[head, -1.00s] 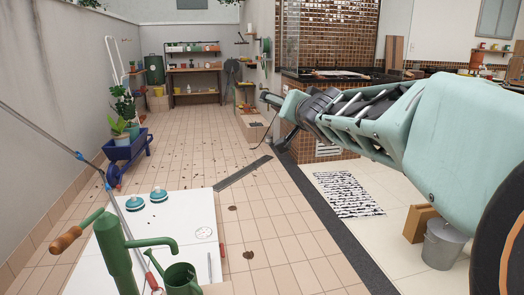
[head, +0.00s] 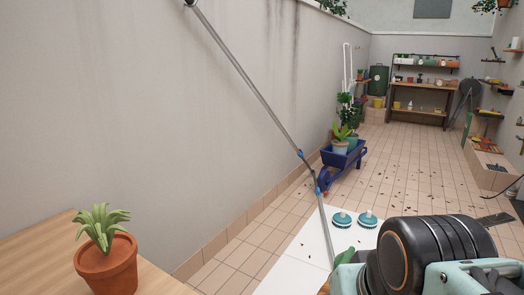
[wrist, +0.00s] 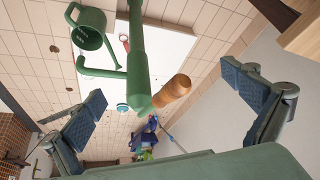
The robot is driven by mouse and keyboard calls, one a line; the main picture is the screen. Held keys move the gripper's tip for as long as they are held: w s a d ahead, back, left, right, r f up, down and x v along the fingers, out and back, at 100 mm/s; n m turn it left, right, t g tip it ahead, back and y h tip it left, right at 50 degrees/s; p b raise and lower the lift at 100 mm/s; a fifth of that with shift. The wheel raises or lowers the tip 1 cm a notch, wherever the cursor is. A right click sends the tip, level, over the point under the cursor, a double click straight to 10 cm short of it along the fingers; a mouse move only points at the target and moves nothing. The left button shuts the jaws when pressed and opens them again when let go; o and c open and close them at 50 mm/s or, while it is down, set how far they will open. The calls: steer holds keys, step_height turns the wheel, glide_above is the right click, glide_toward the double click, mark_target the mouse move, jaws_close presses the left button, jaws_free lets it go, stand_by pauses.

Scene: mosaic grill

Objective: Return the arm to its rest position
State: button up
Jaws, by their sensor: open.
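My gripper (wrist: 162,84) is open in the wrist view, with its two blue-padded fingers wide apart and nothing held between them. A green hand pump (wrist: 138,60) with a wooden handle (wrist: 173,90) shows beyond and between the fingers; whether they touch it cannot be told. My arm (head: 420,262) is low at the bottom right of the head view, folded near the camera. The gripper itself is not visible in the head view.
A potted plant (head: 107,262) stands on a wooden surface (head: 40,245) at lower left. A long pole (head: 255,95) leans across the wall. A blue wheelbarrow (head: 345,158) stands by the wall. A green watering can (wrist: 90,28) is near the pump. The tiled floor (head: 410,180) is largely open.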

step_height(320, 180, up, 33)
steer(key=p, duration=3.2)
steer(key=shift+d, duration=0.15)
